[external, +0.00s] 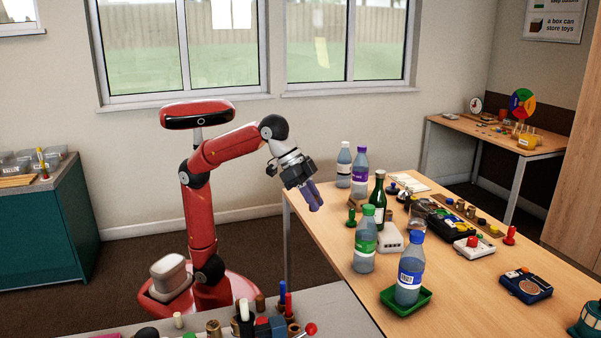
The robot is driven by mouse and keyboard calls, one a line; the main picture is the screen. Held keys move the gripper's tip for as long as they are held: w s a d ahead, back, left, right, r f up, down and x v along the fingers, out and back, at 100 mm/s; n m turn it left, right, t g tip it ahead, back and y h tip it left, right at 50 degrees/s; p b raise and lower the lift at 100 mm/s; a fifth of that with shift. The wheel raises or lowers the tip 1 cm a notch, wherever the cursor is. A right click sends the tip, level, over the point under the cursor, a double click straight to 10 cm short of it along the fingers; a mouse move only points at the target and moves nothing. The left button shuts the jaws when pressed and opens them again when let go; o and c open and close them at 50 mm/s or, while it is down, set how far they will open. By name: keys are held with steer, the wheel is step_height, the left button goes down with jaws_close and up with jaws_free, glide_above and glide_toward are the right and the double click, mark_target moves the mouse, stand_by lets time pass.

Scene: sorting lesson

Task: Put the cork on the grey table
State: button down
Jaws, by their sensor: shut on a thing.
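My gripper (315,203) hangs in the air, pointing down and to the right, near the left edge of the wooden table. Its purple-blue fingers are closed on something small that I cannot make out. I cannot clearly identify the cork anywhere in view. The grey table (340,308) is at the bottom, in front of my base, and only its far part shows. My gripper is well above and beyond it.
On the grey table, pegs, brown cylinders (260,303) and a red-knobbed item (310,329) crowd the middle; its right part is bare. The wooden table (460,308) holds bottles, a green tray (421,302) with a bottle, and devices. A teal cabinet (45,235) stands left.

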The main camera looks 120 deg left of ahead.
steer(key=s+d+m+h+p, duration=0.1)
steer(key=s+d+m, duration=0.25)
steer(key=d, duration=0.55)
steer(key=s+d+m+g+h+p, duration=0.1)
steer(key=s+d+m+h, duration=0.1)
steer(key=s+d, duration=0.45)
steer(key=s+d+m+h+p, duration=0.1)
steer(key=s+d+m, duration=0.15)
steer(key=d, duration=0.75)
steer(key=f, duration=0.5)
steer(key=f+b, duration=0.1)
steer(key=f, duration=1)
steer(key=shift+s+d+f, duration=0.2)
steer(key=shift+s+d, duration=0.05)
steer(key=shift+s, duration=0.05)
steer(key=shift+f+b, duration=0.45)
steer(key=shift+f, duration=1.75)
steer(key=shift+f, duration=0.1)
steer(key=c, duration=1.3)
jaws_free()
